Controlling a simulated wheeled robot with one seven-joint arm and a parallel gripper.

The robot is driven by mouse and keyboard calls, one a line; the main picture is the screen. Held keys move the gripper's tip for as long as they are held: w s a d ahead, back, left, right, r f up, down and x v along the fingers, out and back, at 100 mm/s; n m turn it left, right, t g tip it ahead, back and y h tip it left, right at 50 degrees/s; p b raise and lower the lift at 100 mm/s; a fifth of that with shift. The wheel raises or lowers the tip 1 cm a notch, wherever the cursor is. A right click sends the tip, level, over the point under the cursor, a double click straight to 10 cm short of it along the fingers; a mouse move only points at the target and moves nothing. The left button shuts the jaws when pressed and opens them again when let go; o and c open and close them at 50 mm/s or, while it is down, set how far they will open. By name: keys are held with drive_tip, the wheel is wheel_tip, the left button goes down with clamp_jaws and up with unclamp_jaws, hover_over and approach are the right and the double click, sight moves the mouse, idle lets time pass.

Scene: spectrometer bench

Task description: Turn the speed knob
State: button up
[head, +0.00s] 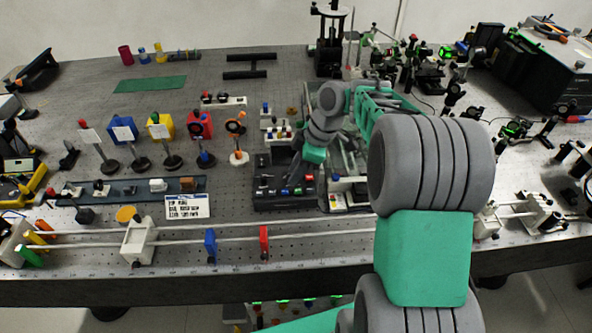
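A black control box (284,202) with several small knobs and coloured buttons stands near the middle of the bench. Its small knobs are too small to tell which one is the speed knob. My gripper (297,167) reaches down from my grey and teal arm just above the back of this box. The fingers look dark and small against the dark box. I cannot tell whether they are open or shut, or whether they touch a knob. My wrist and arm hide part of the area to the right of the box.
A white label card (187,207) lies left of the box. A rail with a blue holder (211,246) and a red holder (264,242) runs in front. Posts with coloured mounts (200,127) stand at the left. Optics crowd the right; the back left is fairly clear.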

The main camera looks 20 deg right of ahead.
drive_tip(key=shift+c, duration=0.5)
clamp_jaws()
